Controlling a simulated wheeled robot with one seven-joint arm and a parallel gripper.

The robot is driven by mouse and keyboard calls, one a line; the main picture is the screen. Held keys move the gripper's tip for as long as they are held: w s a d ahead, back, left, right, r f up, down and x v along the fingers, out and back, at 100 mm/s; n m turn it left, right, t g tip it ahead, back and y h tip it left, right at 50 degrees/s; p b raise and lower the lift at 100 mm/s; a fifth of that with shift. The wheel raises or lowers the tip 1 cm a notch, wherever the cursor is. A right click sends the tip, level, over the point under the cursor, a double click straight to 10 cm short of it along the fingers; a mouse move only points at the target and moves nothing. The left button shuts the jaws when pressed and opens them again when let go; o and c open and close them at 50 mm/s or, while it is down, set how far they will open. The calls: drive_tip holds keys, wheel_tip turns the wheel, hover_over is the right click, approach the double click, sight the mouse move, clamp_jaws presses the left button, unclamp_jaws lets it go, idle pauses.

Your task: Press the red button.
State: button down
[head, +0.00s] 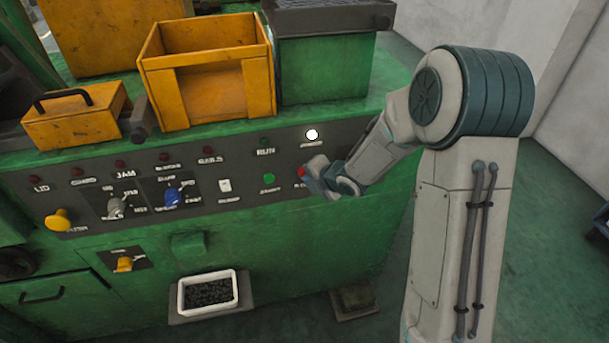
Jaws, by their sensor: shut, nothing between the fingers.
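The red button (301,172) shows as a small red spot on the grey control panel (240,205) of the green machine, right of a green button (269,178). The label beneath it is partly covered. My gripper (314,181) is shut and empty. It is right at the red button in the picture, at its right side, and hides part of it. I cannot tell whether the fingers touch the button or stop short of it.
A lit white lamp (312,134) sits above. An orange bin (165,104) stands on top; a white tray (181,299) is below.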

drive_tip(key=s+d+b, duration=0.1)
drive_tip(key=s+b, duration=0.1)
drive_tip(key=s, duration=0.3)
drive_tip(key=shift+s+d, duration=0.35)
drive_tip(key=shift+s, duration=0.05)
idle(0.7)
